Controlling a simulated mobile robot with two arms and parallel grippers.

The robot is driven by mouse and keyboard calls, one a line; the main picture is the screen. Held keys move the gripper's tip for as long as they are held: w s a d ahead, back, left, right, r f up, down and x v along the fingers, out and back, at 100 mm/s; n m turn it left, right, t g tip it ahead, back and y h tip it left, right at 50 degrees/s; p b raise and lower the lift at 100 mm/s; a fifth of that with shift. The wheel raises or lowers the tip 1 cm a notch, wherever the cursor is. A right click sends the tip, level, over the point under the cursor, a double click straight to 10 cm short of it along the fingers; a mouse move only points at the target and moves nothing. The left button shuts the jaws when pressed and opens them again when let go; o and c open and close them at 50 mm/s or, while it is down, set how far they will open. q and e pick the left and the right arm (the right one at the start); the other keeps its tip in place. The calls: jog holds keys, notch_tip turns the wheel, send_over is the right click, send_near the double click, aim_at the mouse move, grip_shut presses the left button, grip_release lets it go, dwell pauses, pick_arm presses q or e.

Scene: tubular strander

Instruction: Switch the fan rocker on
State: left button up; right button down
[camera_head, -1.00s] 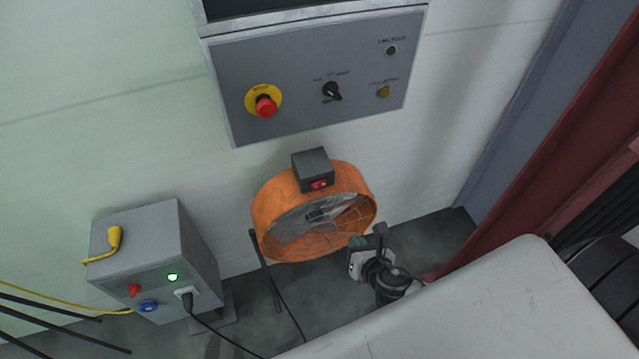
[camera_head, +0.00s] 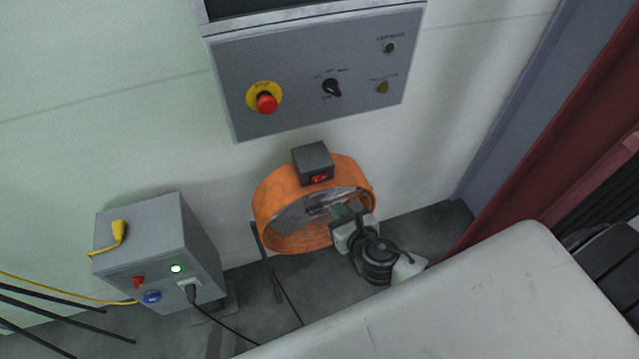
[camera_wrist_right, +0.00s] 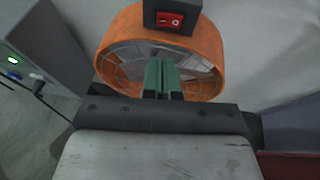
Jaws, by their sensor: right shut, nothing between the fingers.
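The orange drum fan (camera_head: 283,195) stands on the floor against the wall, with a dark switch box (camera_head: 312,160) on its top. The red fan rocker (camera_head: 319,178) is on the front face of that box. In the right wrist view the rocker (camera_wrist_right: 168,19) shows "I" and "O" marks at the top of the picture. My right gripper (camera_head: 338,209) is in front of the fan's grille, below the rocker and apart from it. Its green fingertips (camera_wrist_right: 158,76) are shut with nothing between them. My left gripper is in neither view.
A grey power box (camera_head: 140,240) with a lit green lamp and a plugged-in black cable stands left of the fan. A control panel (camera_head: 300,75) with a red stop button hangs above the fan. A dark red frame (camera_head: 540,140) stands at right.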

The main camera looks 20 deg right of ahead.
aim_at(315, 181)
jog(key=x, duration=0.6)
jog(key=r+p+x, duration=0.1)
jog(key=x, duration=0.3)
jog(key=shift+w, duration=0.15)
jog(key=shift+a, duration=0.1)
